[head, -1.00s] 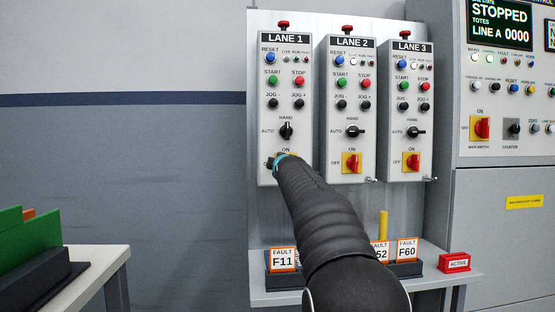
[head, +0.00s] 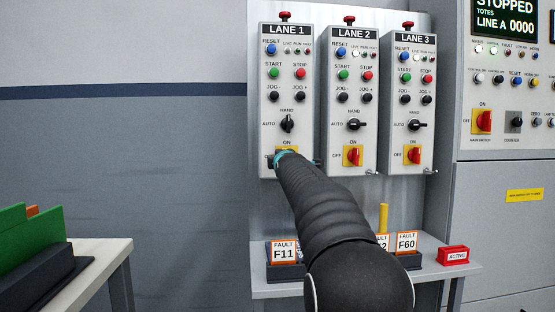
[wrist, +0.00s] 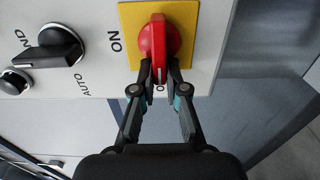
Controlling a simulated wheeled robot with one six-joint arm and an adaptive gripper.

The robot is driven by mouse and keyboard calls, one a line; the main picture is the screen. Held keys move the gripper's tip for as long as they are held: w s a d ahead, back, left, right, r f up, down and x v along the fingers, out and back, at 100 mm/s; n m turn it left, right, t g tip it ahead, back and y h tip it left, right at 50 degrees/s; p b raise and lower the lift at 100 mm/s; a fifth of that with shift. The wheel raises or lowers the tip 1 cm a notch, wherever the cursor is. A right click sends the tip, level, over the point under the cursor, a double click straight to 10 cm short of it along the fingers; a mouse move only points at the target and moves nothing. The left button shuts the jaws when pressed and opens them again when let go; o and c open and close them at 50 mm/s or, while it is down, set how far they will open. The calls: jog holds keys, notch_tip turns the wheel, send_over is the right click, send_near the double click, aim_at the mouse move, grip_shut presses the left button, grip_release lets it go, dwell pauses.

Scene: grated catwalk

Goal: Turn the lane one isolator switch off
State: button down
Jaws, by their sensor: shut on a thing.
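The lane one isolator is a red rotary handle (wrist: 158,45) on a yellow plate (wrist: 130,20) in the wrist view. My gripper (wrist: 160,76) is shut on the end of the handle, one finger on each side. The handle's white mark points down the wrist picture, toward a label mostly hidden by the fingers. The ON label lies to the plate's left there. In the head view, my gripper (head: 284,156) is at the bottom of the LANE 1 box (head: 268,105) and hides most of the isolator.
The LANE 2 isolator (head: 353,156) and LANE 3 isolator (head: 414,155) sit close to the right. The lane one selector knob (head: 287,123) is just above my gripper. Below, a shelf (head: 300,289) carries fault cards (head: 284,252) and a red ACTIVE block (head: 453,256).

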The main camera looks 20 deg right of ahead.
jog(key=c, duration=1.2)
grip_release()
jog(key=shift+w+a, duration=0.1)
jog(key=shift+a, duration=0.1)
jog(key=shift+d, duration=0.15)
jog(key=v, duration=1.2)
